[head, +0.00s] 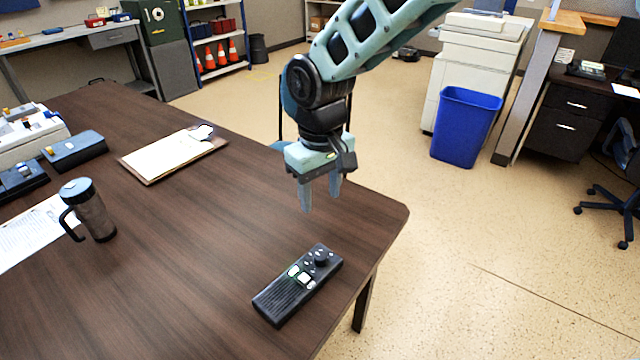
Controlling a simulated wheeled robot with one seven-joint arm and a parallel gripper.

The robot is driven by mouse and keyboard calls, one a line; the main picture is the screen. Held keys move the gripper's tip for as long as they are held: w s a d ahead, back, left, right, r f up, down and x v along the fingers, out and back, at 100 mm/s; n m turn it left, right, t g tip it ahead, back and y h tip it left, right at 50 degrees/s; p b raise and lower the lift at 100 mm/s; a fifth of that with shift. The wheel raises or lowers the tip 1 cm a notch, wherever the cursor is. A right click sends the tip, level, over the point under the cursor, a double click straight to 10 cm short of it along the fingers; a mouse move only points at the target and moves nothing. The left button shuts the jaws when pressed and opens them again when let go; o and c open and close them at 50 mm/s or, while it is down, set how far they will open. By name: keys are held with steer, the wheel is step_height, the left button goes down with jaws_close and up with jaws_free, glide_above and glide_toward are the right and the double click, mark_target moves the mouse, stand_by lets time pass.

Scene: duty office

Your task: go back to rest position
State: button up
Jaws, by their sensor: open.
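My gripper (320,192) points down over the right part of the dark wooden table (190,270). Its two fingers are apart with nothing between them. My arm reaches in from the upper right. A black device with buttons and a knob (297,285) lies on the table near its right edge, below and in front of my gripper. The gripper appears above the table and apart from the device.
A travel mug (92,212), a clipboard with paper (172,154), a paper sheet (30,232) and dark desk devices (75,150) are on the table's left and back. A blue bin (466,127) stands beside a copier (478,70).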

steer(key=s+d+r, duration=0.2)
steer(key=s+d, duration=0.4)
steer(key=s, duration=0.6)
steer(key=s+d+r, duration=0.3)
steer(key=s+d, duration=0.3)
steer(key=s, duration=0.5)
steer(key=shift+s+y, duration=0.3)
steer(key=shift+s, duration=0.05)
